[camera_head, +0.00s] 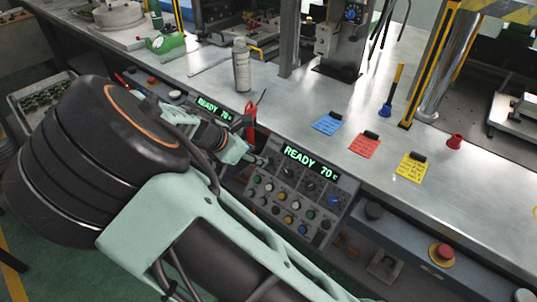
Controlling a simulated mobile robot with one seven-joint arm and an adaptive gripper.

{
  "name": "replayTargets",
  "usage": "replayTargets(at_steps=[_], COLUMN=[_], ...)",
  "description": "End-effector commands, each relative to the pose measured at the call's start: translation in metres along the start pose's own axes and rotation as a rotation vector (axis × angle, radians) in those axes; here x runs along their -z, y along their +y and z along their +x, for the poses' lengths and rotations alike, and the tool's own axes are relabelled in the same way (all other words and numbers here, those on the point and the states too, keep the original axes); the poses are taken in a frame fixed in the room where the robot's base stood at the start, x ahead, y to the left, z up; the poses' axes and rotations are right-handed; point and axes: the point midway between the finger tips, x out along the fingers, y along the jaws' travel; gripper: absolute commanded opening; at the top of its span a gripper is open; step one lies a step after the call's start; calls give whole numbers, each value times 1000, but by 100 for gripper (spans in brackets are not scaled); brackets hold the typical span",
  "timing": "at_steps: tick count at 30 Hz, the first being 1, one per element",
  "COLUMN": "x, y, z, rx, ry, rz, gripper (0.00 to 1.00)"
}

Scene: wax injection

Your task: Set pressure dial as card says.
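A control panel (303,190) on the bench front has a green display (311,163) reading "READY 70 c", dark dials (308,186) below it and rows of coloured buttons. I cannot tell which dial is for pressure. My gripper (262,160) is at the panel's upper left edge, close to the leftmost dial. Whether it touches is unclear, and its fingers are too small to read. A blue card (327,124), a red card (364,146) and a yellow card (410,169) lie on the bench under black clips. Their writing is too small to read.
A second panel with a display (214,109) reading "READY 70" is partly behind my arm. A grey spray can (241,65) stands on the bench (225,84). A red emergency button (442,252) is at the lower right. Machine posts rise at the back.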

Motion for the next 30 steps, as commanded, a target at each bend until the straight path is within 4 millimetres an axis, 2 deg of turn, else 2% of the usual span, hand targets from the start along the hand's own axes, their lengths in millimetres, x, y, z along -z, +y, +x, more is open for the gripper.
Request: replayTargets(at_steps=[4,10,21,25,30], x=[14,16,10,9,8], y=[10,13,14,15,16], z=[2,11,78,96,107], rx=[-19,-22,-20,-22,-22], ry=[-66,-86,-84,-83,-82], rz=[-166,-215,-211,-211,-211], gripper=[39,39,39,39,39])
